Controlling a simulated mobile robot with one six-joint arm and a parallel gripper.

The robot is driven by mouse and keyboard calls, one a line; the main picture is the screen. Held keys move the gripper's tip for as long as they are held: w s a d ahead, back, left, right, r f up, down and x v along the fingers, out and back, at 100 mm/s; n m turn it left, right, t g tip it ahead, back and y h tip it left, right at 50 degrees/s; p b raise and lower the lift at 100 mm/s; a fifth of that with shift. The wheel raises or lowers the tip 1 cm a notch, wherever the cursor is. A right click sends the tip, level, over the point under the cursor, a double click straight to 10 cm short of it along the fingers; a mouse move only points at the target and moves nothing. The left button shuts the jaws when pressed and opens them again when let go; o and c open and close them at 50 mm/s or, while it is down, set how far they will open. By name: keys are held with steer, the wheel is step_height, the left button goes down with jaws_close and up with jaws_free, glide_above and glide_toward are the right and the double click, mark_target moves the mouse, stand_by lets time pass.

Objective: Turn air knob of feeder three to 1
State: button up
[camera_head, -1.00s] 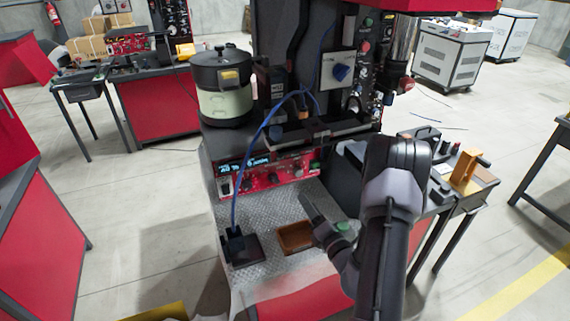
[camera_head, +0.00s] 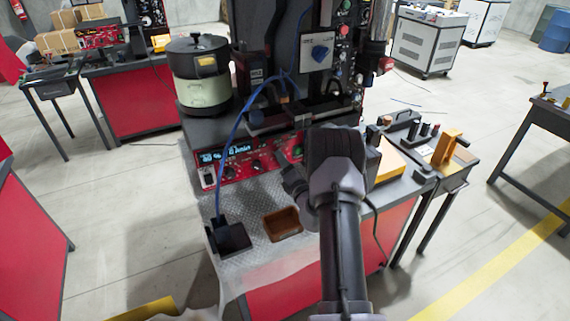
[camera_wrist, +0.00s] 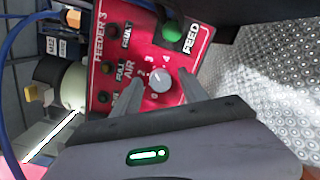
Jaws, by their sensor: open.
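In the wrist view a red panel (camera_wrist: 118,42) marked FEEDER 3 shows rotated, with a grey air knob (camera_wrist: 160,80) under the word AIR. White scale figures surround the knob; I cannot tell its exact setting. My gripper (camera_wrist: 160,76) is open, its two fingers on either side of the knob. I cannot tell whether they touch it. In the head view my arm covers the right end of a red control panel (camera_head: 236,163), and my fingertips are hidden.
A green FEED button (camera_wrist: 172,32) sits near the knob, with FAULT and FULL lamps beside it. In the head view a brown tray (camera_head: 283,224) and a black block (camera_head: 232,238) with a blue cable lie on the patterned metal plate in front.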

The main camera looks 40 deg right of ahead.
jaws_close()
steer(key=shift+n, duration=0.4)
steer(key=shift+a+f+n+t+y+b, duration=0.1)
steer(key=shift+n+t+y+b, duration=0.25)
steer(key=shift+n+b, duration=3.2)
steer(key=shift+f+n+t+y+b, duration=0.2)
steer(key=shift+n+b, duration=1.45)
steer(key=shift+n, duration=3.7)
steer(key=shift+r+n+t+y, duration=0.2)
steer(key=shift+n+t+y, duration=0.05)
steer(key=shift+n, duration=0.05)
